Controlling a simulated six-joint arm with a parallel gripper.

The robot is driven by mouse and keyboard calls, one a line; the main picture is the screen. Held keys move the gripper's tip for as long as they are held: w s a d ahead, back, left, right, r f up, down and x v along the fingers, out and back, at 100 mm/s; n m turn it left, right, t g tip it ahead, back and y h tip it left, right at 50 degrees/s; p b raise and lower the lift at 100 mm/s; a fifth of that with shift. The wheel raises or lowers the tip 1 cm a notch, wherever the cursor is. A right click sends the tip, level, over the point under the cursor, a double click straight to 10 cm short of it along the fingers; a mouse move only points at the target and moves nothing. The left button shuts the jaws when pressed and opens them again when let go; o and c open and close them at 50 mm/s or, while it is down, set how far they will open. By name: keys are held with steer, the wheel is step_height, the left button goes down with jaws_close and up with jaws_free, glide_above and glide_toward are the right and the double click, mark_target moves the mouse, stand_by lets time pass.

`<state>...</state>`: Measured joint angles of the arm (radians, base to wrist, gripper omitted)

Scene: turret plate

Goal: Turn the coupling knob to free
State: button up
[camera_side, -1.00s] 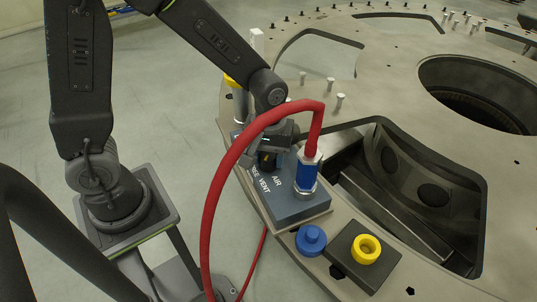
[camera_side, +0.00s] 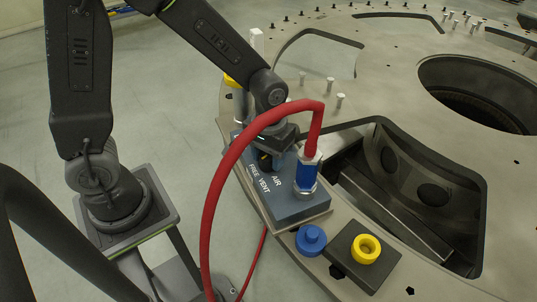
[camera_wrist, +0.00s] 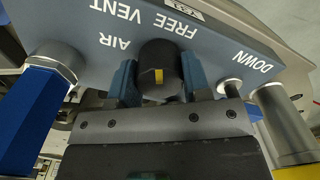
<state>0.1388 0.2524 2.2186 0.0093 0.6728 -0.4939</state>
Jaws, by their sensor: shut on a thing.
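The coupling knob (camera_wrist: 158,68) is a dark round knob with a yellow mark on its side, which faces the wrist camera. It stands on a blue-grey box (camera_side: 293,208) lettered AIR, VENT, FREE and DOWN. My gripper (camera_wrist: 160,82) has a blue finger on each side of the knob and is shut on it. In the side view my gripper (camera_side: 267,162) is at the box, and it hides most of the knob. I cannot tell exactly which word the mark points to.
A thick red hose (camera_side: 216,185) arches in front of my gripper to a blue-and-silver coupling (camera_side: 307,176) on the box. A blue knob (camera_side: 311,239) and a yellow ring (camera_side: 367,249) are at the near right. Openings cut through the turret plate (camera_side: 400,105).

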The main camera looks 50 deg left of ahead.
steer(key=shift+d+m, duration=0.1)
steer(key=shift+m, duration=2.2)
steer(key=o, duration=0.9)
steer(key=shift+r, duration=0.15)
step_height(320, 180, up, 14)
steer(key=shift+f, duration=0.2)
steer(key=shift+s+r, duration=0.1)
